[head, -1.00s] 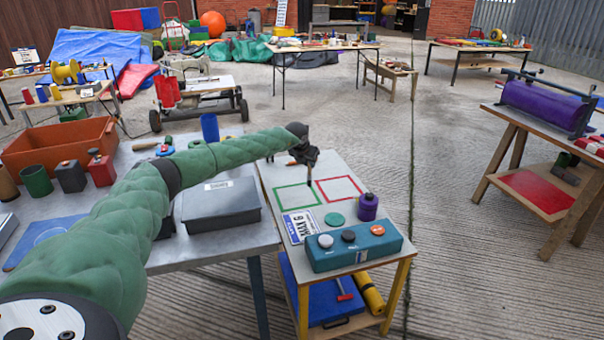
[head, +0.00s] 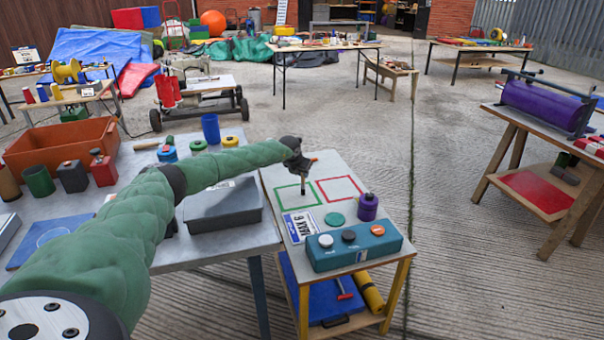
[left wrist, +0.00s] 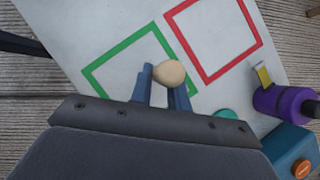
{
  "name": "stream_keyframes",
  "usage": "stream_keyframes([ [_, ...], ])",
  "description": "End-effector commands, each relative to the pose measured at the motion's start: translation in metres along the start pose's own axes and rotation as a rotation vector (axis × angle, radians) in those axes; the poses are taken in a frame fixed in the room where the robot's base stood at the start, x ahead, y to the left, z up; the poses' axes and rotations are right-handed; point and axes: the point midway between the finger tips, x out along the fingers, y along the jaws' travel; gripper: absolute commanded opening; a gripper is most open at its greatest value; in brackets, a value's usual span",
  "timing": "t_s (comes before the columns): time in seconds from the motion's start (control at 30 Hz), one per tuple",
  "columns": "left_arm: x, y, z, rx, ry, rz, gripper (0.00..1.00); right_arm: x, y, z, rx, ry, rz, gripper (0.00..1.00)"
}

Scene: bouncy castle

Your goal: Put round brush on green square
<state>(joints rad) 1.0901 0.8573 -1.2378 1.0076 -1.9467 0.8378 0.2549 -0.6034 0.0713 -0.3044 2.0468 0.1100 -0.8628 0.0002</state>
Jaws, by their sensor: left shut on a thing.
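My left gripper (head: 302,172) is over the green square outline (head: 276,196) on the small white-topped table (head: 330,165). It is shut on the round brush (left wrist: 170,73), of which the left wrist view shows a pale rounded wooden end between the blue-grey fingers (left wrist: 162,88). The rest of the brush is mostly hidden. In the left wrist view the brush end overlaps the right part of the green square (left wrist: 97,70). I cannot tell whether the brush touches the tabletop. My right gripper is not in view.
A red square outline (head: 358,182) lies just right of the green one. A purple bottle (head: 368,208), a green disc (head: 335,219), a plate with lettering (head: 300,226) and a teal button box (head: 355,248) are nearer. A grey box (head: 222,205) stands on the left table.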

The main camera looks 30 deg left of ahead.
Motion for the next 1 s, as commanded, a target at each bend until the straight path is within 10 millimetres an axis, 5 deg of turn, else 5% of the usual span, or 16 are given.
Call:
stream_keyframes([
  [0.1,0.002,0.000,-0.001,0.000,0.000,0.000,0.00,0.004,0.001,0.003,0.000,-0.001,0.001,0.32],
  [0.13,0.002,0.000,-0.001,0.000,0.000,0.000,0.19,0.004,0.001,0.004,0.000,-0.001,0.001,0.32],
  [0.23,0.002,0.000,-0.001,0.000,0.000,0.000,0.39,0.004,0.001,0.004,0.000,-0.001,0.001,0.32],
  [0.67,-0.005,0.000,0.001,0.000,-0.001,0.000,0.39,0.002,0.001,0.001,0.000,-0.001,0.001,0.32],
  [1.0,-0.064,0.001,0.000,0.002,-0.002,0.000,0.39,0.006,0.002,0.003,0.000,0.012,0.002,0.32],
])
